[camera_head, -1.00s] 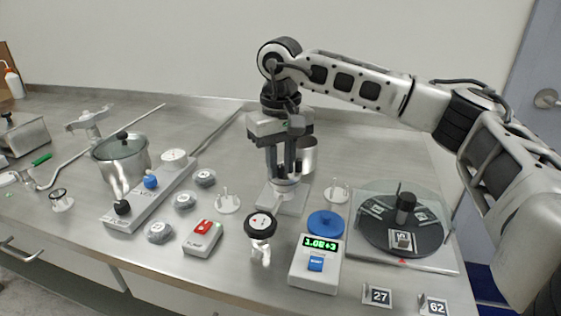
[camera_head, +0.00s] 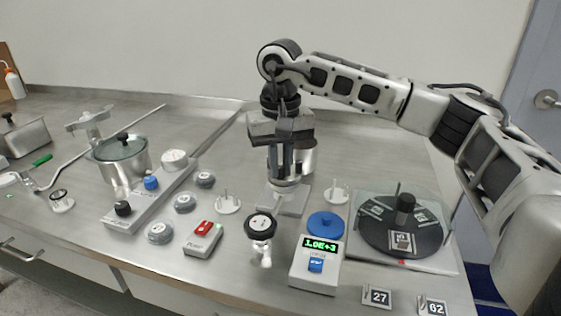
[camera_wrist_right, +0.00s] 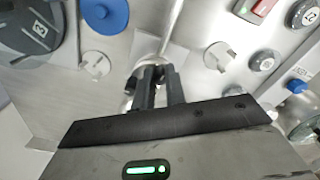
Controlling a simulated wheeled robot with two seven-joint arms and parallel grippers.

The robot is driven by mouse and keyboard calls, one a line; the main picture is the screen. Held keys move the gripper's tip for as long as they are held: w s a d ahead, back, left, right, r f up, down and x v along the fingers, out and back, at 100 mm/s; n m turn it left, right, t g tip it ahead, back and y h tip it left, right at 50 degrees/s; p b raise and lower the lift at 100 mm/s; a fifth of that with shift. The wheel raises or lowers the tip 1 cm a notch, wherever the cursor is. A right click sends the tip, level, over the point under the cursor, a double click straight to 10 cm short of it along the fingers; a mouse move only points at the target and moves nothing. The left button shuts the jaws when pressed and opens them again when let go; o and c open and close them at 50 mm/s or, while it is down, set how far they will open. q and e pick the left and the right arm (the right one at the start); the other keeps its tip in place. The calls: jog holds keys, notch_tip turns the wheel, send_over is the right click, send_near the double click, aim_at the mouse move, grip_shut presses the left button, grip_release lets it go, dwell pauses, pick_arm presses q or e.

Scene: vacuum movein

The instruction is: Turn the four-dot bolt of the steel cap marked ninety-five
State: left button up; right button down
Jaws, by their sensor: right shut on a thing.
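My right gripper (camera_head: 284,180) points down over a small metal fitting (camera_head: 283,187) on a flat steel plate (camera_head: 290,204) near the middle of the bench. Its fingers are shut on a small part at the top of the fitting. In the right wrist view the two fingers (camera_wrist_right: 157,76) close on that part, with a bright rim (camera_wrist_right: 131,84) beside them. The fingers cover most of it, so I cannot read a ninety-five mark or count dots. My left gripper is not in view.
A steel cylinder (camera_head: 306,160) stands close behind the gripper. A blue disc (camera_head: 325,224), a readout box (camera_head: 316,278) and a black turntable (camera_head: 375,238) lie to the right. A round gauge (camera_head: 260,226) stands in front. Several grey knobs (camera_head: 184,203) and a steel pot (camera_head: 122,158) are left.

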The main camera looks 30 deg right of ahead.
jog(key=m, duration=0.4)
jog(key=shift+r+m+p, duration=0.1)
jog(key=shift+m+p, duration=0.2)
jog(key=m, duration=0.3)
jog(key=shift+m, duration=0.3)
jog(key=m+p, duration=0.1)
jog(key=m, duration=0.3)
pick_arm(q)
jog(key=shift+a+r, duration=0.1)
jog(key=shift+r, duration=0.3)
pick_arm(e)
jog(key=shift+w+m, duration=0.1)
jog(key=shift+m, duration=1.2)
jog(key=c, duration=1.7)
grip_release()
